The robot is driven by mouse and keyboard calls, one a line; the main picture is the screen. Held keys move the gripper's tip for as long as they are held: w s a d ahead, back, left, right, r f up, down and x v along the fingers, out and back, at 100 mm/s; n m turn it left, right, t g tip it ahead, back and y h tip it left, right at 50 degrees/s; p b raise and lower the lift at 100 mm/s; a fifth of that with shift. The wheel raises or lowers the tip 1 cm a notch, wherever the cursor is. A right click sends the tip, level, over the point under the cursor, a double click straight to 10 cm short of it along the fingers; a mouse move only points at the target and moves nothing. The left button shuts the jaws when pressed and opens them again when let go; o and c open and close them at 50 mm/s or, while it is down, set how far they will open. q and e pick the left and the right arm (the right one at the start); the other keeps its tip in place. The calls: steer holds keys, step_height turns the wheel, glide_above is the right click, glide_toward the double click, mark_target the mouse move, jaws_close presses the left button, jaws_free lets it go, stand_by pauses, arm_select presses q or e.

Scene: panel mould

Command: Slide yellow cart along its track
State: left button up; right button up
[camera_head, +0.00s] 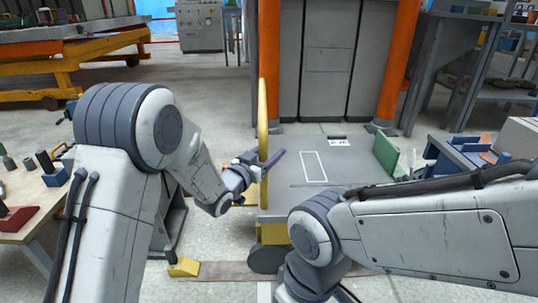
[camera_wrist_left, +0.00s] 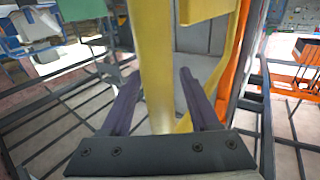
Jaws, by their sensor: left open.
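The yellow cart has a grey flat deck (camera_head: 345,190), an upright yellow handle (camera_head: 262,112) at its left side and a dark wheel (camera_head: 268,259) below. Its track is a brown strip (camera_head: 225,271) on the floor, with a yellow wedge (camera_head: 184,267) at its left. My left gripper (camera_head: 270,162) is at the handle's lower part. In the left wrist view, the open fingers (camera_wrist_left: 159,78) stand either side of a yellow handle bar (camera_wrist_left: 155,60), with a gap visible on the left. My right arm crosses in front of the deck; its fingers are out of view.
Orange posts (camera_head: 398,60) and a grey cabinet (camera_head: 328,60) stand behind the deck. A green block (camera_head: 386,154) and blue item (camera_head: 460,155) are at the right. A workbench (camera_head: 35,190) with tools is at the left. Floor between bench and cart is partly clear.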

arm_select(q)
jaws_close()
stand_by(1.4)
